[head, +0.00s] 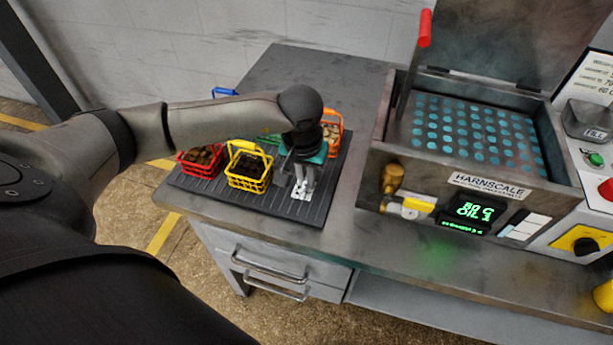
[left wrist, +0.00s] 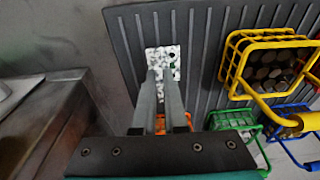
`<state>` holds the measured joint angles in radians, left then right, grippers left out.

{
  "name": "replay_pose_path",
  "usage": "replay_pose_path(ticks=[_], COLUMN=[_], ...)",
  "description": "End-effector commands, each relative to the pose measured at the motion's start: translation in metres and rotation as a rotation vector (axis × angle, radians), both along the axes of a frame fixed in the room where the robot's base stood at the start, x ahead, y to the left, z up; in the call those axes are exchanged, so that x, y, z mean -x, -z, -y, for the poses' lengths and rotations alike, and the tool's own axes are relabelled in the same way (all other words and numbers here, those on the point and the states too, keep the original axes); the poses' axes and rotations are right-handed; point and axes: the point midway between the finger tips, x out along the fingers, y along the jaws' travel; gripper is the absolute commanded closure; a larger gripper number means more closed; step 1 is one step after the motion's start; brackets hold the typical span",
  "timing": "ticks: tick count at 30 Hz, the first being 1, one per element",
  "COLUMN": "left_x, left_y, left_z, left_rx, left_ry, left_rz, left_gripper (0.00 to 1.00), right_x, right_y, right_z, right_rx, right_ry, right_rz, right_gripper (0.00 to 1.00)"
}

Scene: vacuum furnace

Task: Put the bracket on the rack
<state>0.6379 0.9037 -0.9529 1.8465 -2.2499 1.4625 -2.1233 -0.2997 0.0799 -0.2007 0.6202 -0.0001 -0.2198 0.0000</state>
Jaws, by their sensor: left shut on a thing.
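A bracket (left wrist: 163,55), pale and speckled white-grey, is between the fingers of my left gripper (left wrist: 162,80) in the left wrist view. My left gripper (head: 300,180) is shut on it, pointing down over the front right part of a dark ribbed mat (head: 215,187). In the head view the fingers and the bracket blend together at the mat's right side. Whether the bracket touches the mat I cannot tell. No separate rack is clearly identifiable; an open chamber at the right holds a dotted teal plate (head: 474,136). My right gripper is not in view.
On the mat stand a red basket (head: 190,169), a yellow basket (head: 249,183) and an orange basket (head: 341,126); green and blue baskets are partly hidden. The furnace (head: 375,165), its lid raised, stands to the right. A narrow strip of bench lies between mat and furnace.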

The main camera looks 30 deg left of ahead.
Motion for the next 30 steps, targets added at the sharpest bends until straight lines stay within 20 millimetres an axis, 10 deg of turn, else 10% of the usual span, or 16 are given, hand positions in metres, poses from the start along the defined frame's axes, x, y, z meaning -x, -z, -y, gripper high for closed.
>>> replay_pose_path(ticks=[5,14,25,30], left_x=[0.000,0.000,0.000,0.004], left_y=[0.003,0.003,-0.003,-0.036], left_z=[0.000,0.000,0.000,0.000], left_rx=[0.000,0.000,0.000,-0.002], left_ry=[0.000,-0.001,-0.001,0.001], left_rz=[0.001,-0.001,0.000,0.006], left_gripper=[1.00,0.60,0.60,0.60], right_x=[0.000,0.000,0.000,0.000], right_y=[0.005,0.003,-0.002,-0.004], right_z=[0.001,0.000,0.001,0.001], right_rx=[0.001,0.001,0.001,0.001], right_ry=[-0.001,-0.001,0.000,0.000], right_rz=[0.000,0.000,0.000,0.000], right_gripper=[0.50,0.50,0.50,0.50])
